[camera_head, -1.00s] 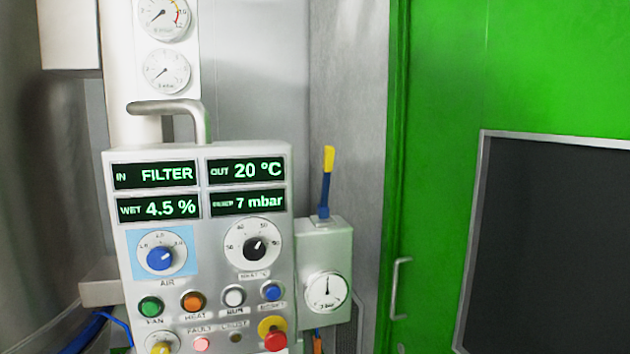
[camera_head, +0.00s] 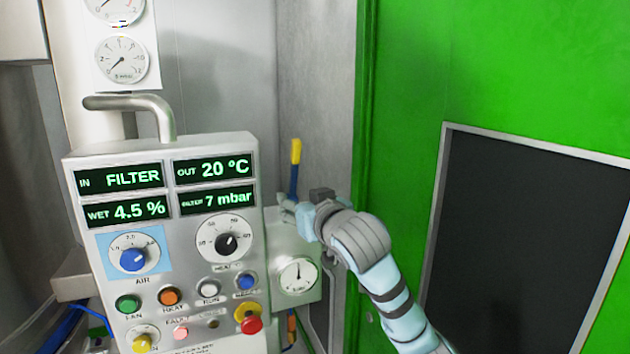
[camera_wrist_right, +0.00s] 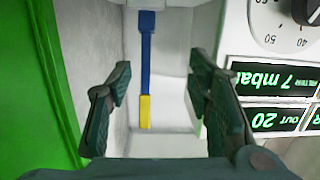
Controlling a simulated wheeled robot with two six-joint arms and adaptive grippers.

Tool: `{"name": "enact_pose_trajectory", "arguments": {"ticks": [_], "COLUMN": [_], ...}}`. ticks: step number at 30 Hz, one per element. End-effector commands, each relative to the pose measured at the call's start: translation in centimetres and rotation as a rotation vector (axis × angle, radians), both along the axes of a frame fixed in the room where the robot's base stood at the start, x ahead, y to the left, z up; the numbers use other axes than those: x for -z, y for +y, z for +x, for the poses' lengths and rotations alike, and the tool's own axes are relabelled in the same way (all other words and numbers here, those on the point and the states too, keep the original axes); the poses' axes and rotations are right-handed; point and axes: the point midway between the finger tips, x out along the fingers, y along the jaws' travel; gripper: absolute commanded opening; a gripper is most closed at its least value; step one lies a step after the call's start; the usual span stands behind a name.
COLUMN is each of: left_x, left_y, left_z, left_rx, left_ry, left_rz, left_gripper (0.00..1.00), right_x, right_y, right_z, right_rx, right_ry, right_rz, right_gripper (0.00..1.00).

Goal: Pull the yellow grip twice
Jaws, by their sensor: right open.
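The yellow grip (camera_head: 296,151) is the top end of an upright blue lever (camera_head: 293,181) on a grey box (camera_head: 285,255) beside the control panel. My right gripper (camera_head: 284,203) is at the lever's lower part in the head view, and partly hides where the lever meets the box. In the right wrist view the yellow grip (camera_wrist_right: 145,111) lies between the two open fingers of my right gripper (camera_wrist_right: 163,85), apart from both. The blue shaft (camera_wrist_right: 147,50) runs up from it in that view. My left gripper is not in view.
The control panel (camera_head: 190,270) with displays, knobs and buttons stands close on the left of the lever. A round gauge (camera_head: 298,276) is on the box's front. A green door (camera_head: 410,60) with a dark window (camera_head: 530,240) is on the right.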

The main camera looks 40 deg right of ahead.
Motion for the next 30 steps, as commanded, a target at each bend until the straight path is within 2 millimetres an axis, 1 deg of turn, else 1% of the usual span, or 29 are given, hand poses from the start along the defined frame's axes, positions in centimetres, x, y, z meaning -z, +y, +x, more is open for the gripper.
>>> {"name": "enact_pose_trajectory", "arguments": {"ticks": [1,3,4,6,8,11,17,21,24,27,30], "left_x": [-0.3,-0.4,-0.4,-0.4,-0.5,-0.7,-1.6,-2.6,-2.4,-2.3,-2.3], "left_y": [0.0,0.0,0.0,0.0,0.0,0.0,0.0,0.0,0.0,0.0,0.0], "left_z": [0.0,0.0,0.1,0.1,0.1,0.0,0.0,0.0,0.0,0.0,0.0], "left_rx": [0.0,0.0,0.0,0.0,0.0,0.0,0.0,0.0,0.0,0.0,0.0], "left_ry": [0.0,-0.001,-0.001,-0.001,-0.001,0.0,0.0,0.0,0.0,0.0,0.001], "left_rz": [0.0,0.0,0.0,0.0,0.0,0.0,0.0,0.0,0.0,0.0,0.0], "left_gripper": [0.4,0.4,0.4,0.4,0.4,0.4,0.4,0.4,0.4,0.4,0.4], "right_x": [-3.3,-6.3,-7.1,-8.1,-8.3,-8.2,-8.3,-8.3,-8.2,-8.1,-8.0], "right_y": [-0.3,-0.6,-0.7,-0.8,-0.9,-1.3,-2.6,-3.5,-4.0,-4.2,-4.2], "right_z": [-1.0,-2.2,-2.5,-2.9,-2.7,-1.5,2.3,4.8,6.1,6.8,7.0], "right_rx": [0.011,0.024,0.027,0.031,0.031,0.031,0.03,0.031,0.031,0.031,0.031], "right_ry": [-0.056,-0.112,-0.129,-0.148,-0.151,-0.148,-0.148,-0.147,-0.15,-0.149,-0.149], "right_rz": [-0.007,-0.007,-0.008,-0.007,-0.006,-0.002,-0.001,-0.004,-0.005,-0.006,-0.008], "right_gripper": [0.47,0.47,0.47,0.47,0.47,0.47,0.47,0.47,0.47,0.47,0.47]}}
